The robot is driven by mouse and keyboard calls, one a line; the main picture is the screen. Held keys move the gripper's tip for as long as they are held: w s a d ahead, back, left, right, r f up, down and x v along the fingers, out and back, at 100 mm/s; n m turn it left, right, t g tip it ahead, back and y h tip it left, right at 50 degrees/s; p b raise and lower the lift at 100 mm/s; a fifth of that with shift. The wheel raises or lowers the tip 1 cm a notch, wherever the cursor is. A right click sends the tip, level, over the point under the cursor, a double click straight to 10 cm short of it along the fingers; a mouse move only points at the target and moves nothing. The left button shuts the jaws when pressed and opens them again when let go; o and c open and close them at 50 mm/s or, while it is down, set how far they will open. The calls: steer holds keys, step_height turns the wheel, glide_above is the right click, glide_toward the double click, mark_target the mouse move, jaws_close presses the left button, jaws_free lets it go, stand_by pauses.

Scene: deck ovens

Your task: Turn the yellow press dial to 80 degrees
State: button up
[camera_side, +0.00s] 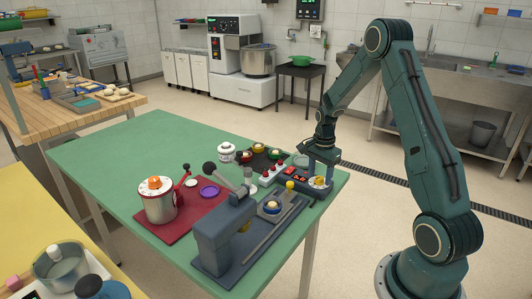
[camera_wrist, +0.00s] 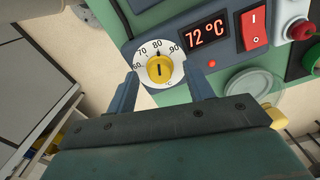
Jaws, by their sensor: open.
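The yellow press dial (camera_wrist: 159,70) sits on a round white scale plate with marks from 60 to 90. A dark slot runs up and down across its face; I cannot read its exact setting. In the side view my gripper (camera_side: 321,164) points down over the control box at the table's right end, and the dial (camera_side: 319,181) is partly hidden.
A red rocker switch (camera_wrist: 254,24) and a red button lie right of the display. On the green table (camera_side: 115,155) stand a grey press (camera_side: 222,235), a pot (camera_side: 158,202) on a red mat and small bowls. The table's far left is clear.

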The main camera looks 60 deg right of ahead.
mark_target(319, 178)
step_height(319, 178, up, 14)
steer(key=shift+f, duration=0.25)
stand_by(0.3)
stand_by(0.3)
steer(key=s+a+r+n+t+h, duration=0.1)
steer(key=s+a+r+n, duration=0.1)
steer(key=a+r+n, duration=0.45)
steer(key=s+a+r+n+t, duration=0.2)
steer(key=s+a+r+n, duration=0.15)
steer(key=a, duration=0.65)
steer(key=s+a+r+n+t+y, duration=0.1)
steer(key=s+a+n+t, duration=0.1)
steer(key=s+a+n, duration=0.8)
steer(key=shift+s+a+r+t, duration=0.25)
steer(key=shift+s+a, duration=0.35)
steer(key=shift+s, duration=0.45)
